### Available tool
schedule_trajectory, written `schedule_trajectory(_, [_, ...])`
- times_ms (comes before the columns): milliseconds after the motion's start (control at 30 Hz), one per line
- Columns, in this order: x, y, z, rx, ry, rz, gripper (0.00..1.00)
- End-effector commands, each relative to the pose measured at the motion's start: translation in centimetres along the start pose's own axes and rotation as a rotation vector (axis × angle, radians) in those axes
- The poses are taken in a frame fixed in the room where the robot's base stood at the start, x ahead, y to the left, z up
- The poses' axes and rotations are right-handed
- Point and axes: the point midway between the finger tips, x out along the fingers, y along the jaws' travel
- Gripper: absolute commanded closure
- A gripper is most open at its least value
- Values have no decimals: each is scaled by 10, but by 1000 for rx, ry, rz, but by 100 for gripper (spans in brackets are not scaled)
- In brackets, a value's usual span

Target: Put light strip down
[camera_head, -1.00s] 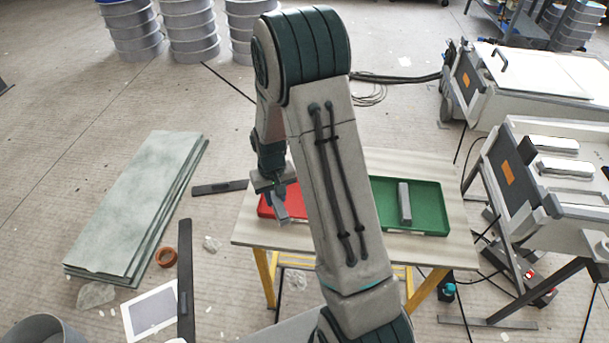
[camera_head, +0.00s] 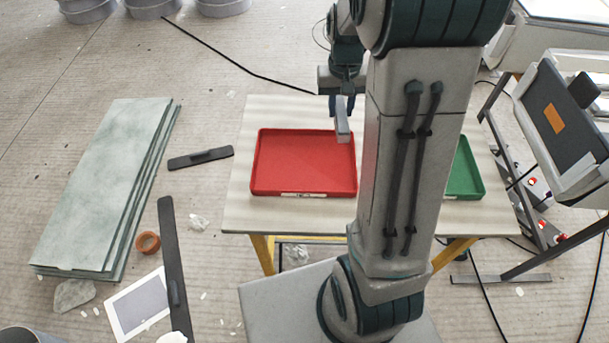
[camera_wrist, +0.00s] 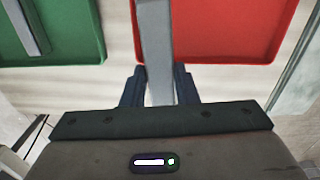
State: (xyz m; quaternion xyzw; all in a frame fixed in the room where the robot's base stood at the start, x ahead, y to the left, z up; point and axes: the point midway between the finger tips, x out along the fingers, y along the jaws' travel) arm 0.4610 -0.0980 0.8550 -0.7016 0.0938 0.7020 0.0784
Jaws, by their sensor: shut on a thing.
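My gripper (camera_head: 343,98) is shut on a grey light strip (camera_head: 343,128), which hangs from the fingers near the back right corner of the red tray (camera_head: 262,165). In the wrist view my gripper (camera_wrist: 160,78) grips the strip (camera_wrist: 155,35), which runs away from the fingers along the red tray's left edge (camera_wrist: 225,62). It seems held above the table; its exact height I cannot tell. The red tray looks empty. The green tray (camera_head: 466,180) is partly hidden behind my arm. In the wrist view the green tray (camera_wrist: 75,45) holds another grey strip (camera_wrist: 27,25).
Both trays stand on a pale table (camera_head: 240,205) with bare surface between them. Pale green slabs (camera_head: 105,185) are stacked on the floor at left. Dark bars (camera_head: 200,158) lie near them. A grey machine (camera_head: 570,130) on a stand is close to the table's right side.

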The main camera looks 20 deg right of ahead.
Motion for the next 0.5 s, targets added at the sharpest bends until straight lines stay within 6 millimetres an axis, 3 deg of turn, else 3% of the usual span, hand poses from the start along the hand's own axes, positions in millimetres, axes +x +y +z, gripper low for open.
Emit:
schedule_trajectory(133, [1,17,11,46,3,-13,98])
schedule_trajectory(300, [-4,23,18,68,-2,-21,98])
schedule_trajectory(500, [11,-6,28,64,-5,-22,98])
